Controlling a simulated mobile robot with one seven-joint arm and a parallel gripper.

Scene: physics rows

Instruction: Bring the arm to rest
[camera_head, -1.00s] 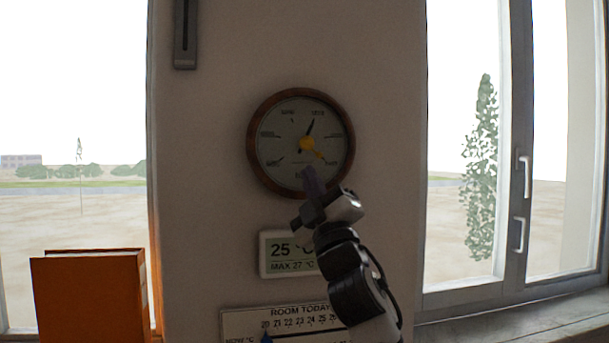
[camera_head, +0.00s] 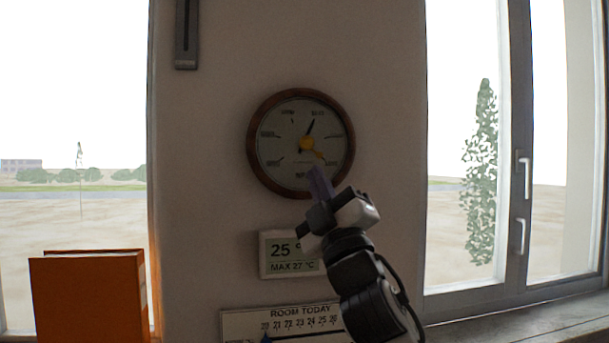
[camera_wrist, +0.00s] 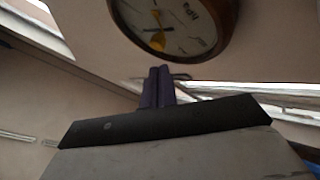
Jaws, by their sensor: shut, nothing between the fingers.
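My gripper (camera_head: 319,181) is shut and empty, its purple fingers together and pointing up toward the lower edge of the round wall dial (camera_head: 283,150). In the wrist view the closed fingers (camera_wrist: 157,86) stand just below the dial (camera_wrist: 180,18), with a visible gap between them. The dial has a brown rim, a black hand and a yellow hand. My arm rises from the lower right and hides part of the wall below the dial.
A digital display (camera_head: 284,268) reading 25 and MAX 27 °C hangs below the dial, partly covered by my gripper. A ROOM TODAY scale (camera_head: 290,314) is lower. An orange book (camera_head: 88,300) stands at left. Windows (camera_head: 522,200) flank the wall; a grey fixture (camera_head: 186,35) hangs above.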

